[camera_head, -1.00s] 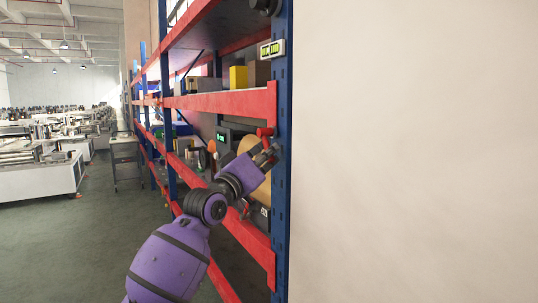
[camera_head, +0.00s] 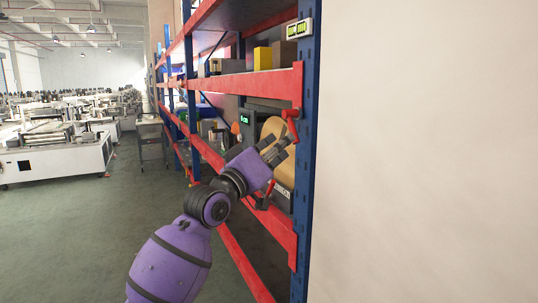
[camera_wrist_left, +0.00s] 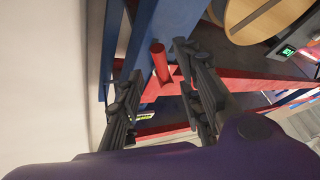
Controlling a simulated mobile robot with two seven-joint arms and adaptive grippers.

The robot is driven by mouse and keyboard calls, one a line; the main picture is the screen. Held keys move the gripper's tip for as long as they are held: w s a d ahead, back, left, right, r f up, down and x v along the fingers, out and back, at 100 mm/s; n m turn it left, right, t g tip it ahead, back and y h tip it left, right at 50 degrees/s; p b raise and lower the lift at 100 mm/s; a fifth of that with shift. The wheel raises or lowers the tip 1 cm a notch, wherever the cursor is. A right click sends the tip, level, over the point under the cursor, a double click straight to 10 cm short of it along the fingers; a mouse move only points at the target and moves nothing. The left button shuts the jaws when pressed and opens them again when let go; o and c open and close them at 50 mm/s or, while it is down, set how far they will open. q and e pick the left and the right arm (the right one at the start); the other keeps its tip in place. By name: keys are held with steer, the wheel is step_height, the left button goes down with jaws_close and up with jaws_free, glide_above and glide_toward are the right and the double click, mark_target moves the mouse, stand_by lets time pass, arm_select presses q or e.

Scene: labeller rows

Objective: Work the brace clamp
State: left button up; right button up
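The brace clamp's red handle (camera_head: 291,124) shows at the front of the shelf rack, beside the blue upright, just below a red beam. In the left wrist view the red handle (camera_wrist_left: 160,62) is a short round bar. My left gripper (camera_head: 281,149) is just below and left of the handle in the head view. In the wrist view its two dark fingers are apart, with the handle seen in the gap between their tips. I cannot tell whether a finger touches it. My right gripper is in neither view.
The blue upright (camera_head: 307,160) and red beam (camera_head: 240,86) border the bay. A large tan roll (camera_head: 273,128) and a box with a green display (camera_head: 246,122) sit behind my gripper. Another red lever (camera_head: 265,196) is lower down. A pale wall fills the right; floor at left is open.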

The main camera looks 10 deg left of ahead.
arm_select(q)
steer(key=shift+v, duration=2.7)
